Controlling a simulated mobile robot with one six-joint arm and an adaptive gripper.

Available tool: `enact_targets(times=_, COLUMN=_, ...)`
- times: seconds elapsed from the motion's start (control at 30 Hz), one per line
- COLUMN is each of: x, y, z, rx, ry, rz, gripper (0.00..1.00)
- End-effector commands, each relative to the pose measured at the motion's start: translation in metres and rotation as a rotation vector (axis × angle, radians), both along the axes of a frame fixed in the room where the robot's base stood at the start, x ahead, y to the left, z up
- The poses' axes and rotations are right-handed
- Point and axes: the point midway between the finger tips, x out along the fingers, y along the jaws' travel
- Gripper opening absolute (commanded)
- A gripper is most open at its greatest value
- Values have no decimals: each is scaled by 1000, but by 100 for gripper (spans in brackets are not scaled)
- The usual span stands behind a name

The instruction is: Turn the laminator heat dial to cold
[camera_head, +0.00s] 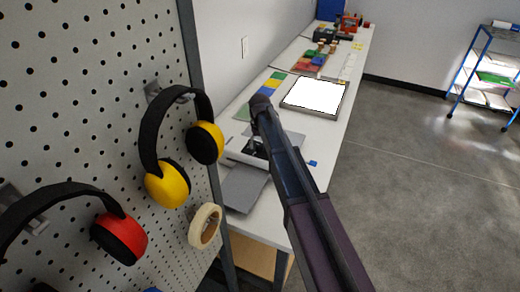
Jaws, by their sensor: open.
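The laminator (236,149) seems to be the low white machine on the near part of the long white table, with a grey sheet or tray (243,188) in front of it. My arm reaches across from the lower right and partly covers it. My gripper (256,149) shows as a small dark shape just below the arm's wrist, over the laminator; it is open and small in the picture. Whether it touches the laminator cannot be told. The heat dial cannot be made out, so its setting is not visible.
A pegboard (100,100) with yellow earmuffs (168,185), red earmuffs (119,238) and a tape roll (205,226) stands close at left. Beyond the laminator are a bright light panel (314,95) and coloured pieces (312,60). A blue cart (487,75) stands right; the floor between is clear.

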Motion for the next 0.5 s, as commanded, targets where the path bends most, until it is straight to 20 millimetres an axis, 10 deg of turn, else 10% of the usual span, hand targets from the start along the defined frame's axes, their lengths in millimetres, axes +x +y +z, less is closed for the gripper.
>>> enact_targets(times=0.5, x=0, y=0, z=-8, rx=0, ry=0, rz=0, gripper=81)
